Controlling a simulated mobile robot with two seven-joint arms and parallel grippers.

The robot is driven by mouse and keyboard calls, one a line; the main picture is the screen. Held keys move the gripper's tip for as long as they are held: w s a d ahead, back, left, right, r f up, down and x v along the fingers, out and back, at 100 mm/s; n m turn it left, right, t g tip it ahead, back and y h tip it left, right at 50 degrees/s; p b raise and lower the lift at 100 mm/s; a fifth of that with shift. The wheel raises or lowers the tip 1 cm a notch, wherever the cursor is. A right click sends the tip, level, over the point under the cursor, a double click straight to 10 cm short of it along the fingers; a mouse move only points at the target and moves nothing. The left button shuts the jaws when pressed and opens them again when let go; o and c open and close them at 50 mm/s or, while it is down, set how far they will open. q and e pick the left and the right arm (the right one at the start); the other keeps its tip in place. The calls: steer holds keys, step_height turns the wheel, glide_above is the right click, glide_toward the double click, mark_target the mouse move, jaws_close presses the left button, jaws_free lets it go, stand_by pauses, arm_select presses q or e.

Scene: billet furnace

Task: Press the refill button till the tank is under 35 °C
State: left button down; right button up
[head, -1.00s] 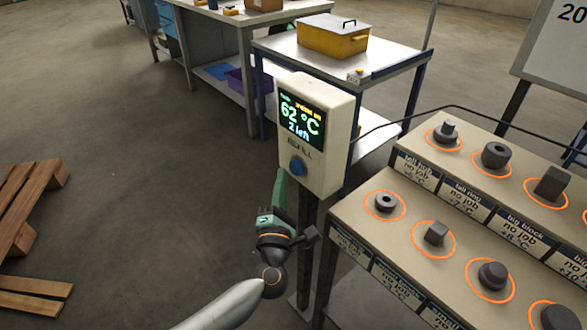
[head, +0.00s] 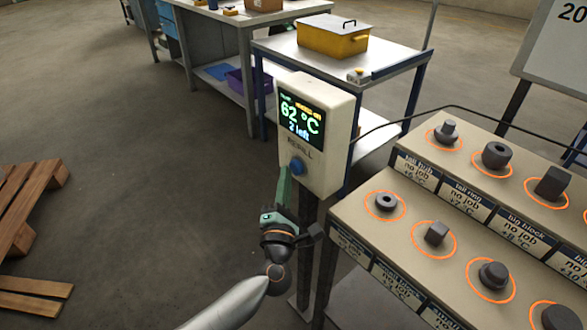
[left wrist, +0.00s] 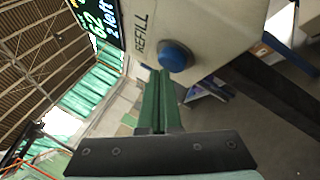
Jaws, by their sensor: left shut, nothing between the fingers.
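The white refill box (head: 325,168) stands on a dark post, and its screen (head: 301,115) reads 62 °C and "2 left". The round blue refill button (head: 297,167) sits on its front under the word REFILL. The button also shows in the left wrist view (left wrist: 175,56). My left gripper (head: 287,172) is shut and empty, its green fingers pointing up at the button from just below. In the left wrist view the fingertips (left wrist: 160,74) are very close to the button's lower edge; I cannot tell whether they touch. My right gripper is not in view.
A stepped rack (head: 370,238) with dark metal parts in orange rings stands right of the box. A black cable (head: 420,113) runs from the box above it. A cart (head: 300,52) with a yellow case stands behind. Floor to the left is open, with a wooden pallet (head: 30,205).

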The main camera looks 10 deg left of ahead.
arm_select(q)
steer(key=shift+w+d, duration=0.3)
steer(key=shift+w, duration=0.15)
stand_by(0.5)
steer(key=shift+s, duration=0.1)
steer(key=shift+s+a, duration=0.6)
steer(key=shift+s, duration=0.1)
steer(key=s+a+p, duration=0.1)
steer(key=s, duration=0.1)
steer(key=s+a+p, duration=0.1)
steer(key=s+a, duration=0.1)
stand_by(0.5)
stand_by(0.6)
